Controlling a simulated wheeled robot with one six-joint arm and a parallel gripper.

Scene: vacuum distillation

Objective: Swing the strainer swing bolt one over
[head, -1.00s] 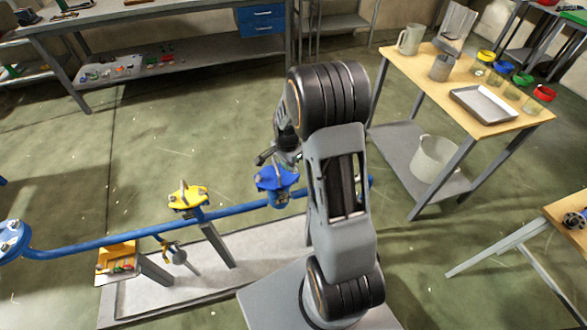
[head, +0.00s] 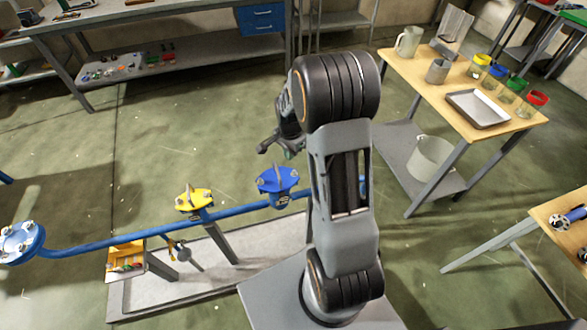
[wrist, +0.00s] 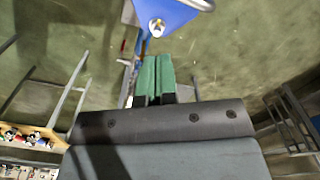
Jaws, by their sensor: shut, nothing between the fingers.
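A blue fitting with a flat blue cover (head: 277,180) stands on the blue pipe left of my arm. An upright handle shows on top of the cover. In the wrist view the edge of the blue cover (wrist: 172,12) shows at the top, with a bright bolt (wrist: 157,27) near its corner. The bolt is small, and its exact tilt is hard to tell. My gripper (head: 291,153) is above and beyond the cover in the head view, apart from it. Its green fingers (wrist: 155,72) are together and empty in the wrist view, below the bolt in the picture.
A yellow-covered fitting (head: 194,200) stands on the blue pipe (head: 130,237) to the left, with a blue flange (head: 18,242) at the far left. A wooden-topped table (head: 430,75) with jars and a tray (head: 478,108) stands right. Open floor lies behind the pipe.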

